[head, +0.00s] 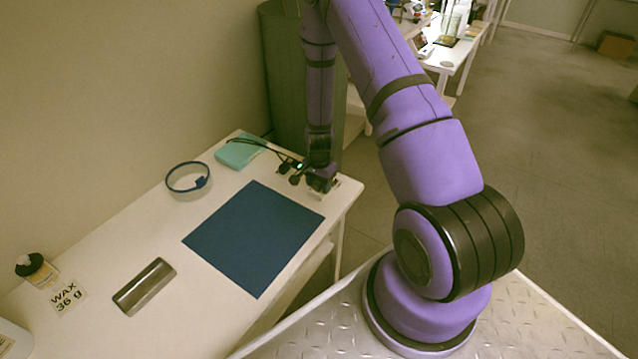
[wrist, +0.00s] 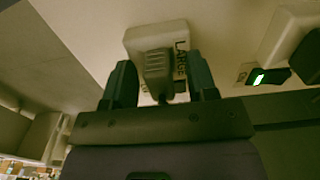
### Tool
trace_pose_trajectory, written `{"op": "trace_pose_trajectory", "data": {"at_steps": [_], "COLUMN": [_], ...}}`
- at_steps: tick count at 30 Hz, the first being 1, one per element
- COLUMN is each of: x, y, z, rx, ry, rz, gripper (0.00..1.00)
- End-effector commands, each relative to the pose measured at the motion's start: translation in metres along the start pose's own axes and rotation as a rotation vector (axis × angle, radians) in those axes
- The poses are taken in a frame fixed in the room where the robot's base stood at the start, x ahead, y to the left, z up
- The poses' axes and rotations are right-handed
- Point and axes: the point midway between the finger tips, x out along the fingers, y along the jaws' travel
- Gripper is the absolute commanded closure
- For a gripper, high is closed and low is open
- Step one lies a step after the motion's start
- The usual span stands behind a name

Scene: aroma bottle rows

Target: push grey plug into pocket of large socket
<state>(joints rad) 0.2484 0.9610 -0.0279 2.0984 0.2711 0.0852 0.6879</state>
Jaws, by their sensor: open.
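In the wrist view the grey plug (wrist: 158,72), with ridged sides, stands between the two spread fingers of my gripper (wrist: 160,62). The fingers are open, with a small gap visible on either side of the plug. The plug's far end is at the white large socket (wrist: 150,34), marked LARGE. How deep the plug sits in the pocket I cannot tell. In the head view my gripper (head: 320,182) is low at the table's far right corner and largely hides the plug and socket.
A second white socket (wrist: 291,36) is at the right, with a black plug (wrist: 268,77) showing a green light beside it. On the table (head: 120,230) are a blue mat (head: 255,235), a teal block (head: 238,152), a blue ring (head: 187,178), a metal bar (head: 145,287) and a bottle (head: 37,270).

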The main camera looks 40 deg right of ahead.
Motion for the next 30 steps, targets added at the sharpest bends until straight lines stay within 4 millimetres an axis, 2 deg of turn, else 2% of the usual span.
{"op": "trace_pose_trajectory", "data": {"at_steps": [7,21,30], "x": [-0.012,-0.088,-0.107], "y": [-0.001,-0.001,0.000], "z": [0.000,0.000,0.000], "rx": [-0.001,0.000,0.000], "ry": [0.001,0.002,0.000], "rz": [-0.001,-0.002,0.000], "gripper": [0.47,0.47,0.47]}}
